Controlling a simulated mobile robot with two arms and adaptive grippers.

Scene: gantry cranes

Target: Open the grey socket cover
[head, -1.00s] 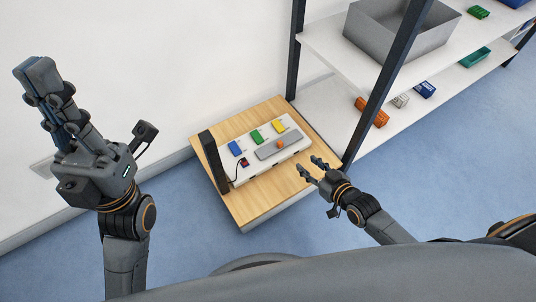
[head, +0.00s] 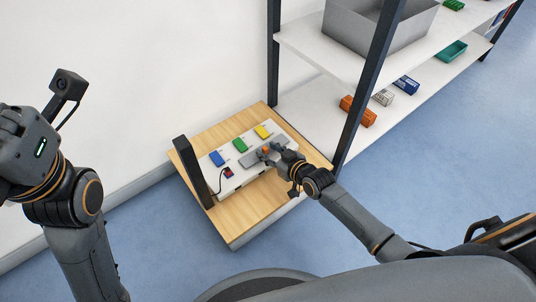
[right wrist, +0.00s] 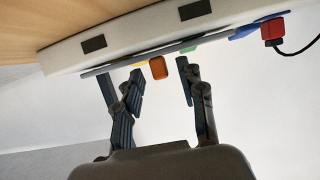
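A white socket box (head: 243,178) lies on a wooden board. A grey cover (head: 282,154) with a small orange knob (head: 266,150) lies on its top. In the right wrist view the cover shows edge-on as a thin grey plate (right wrist: 120,65), with the orange knob (right wrist: 158,68) standing out from it. My right gripper (head: 269,151) is over the cover. In the right wrist view its fingers (right wrist: 158,82) are spread, one on each side of the knob, apart from it. My left gripper (head: 18,135) is at the left edge, its fingers mostly out of frame.
Blue (head: 217,158), green (head: 240,145) and yellow (head: 262,132) covers sit along the box. A red plug (head: 228,172) with a black cable is near its left end. A dark upright block (head: 192,170) stands beside it. A shelf rack (head: 361,85) stands close on the right.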

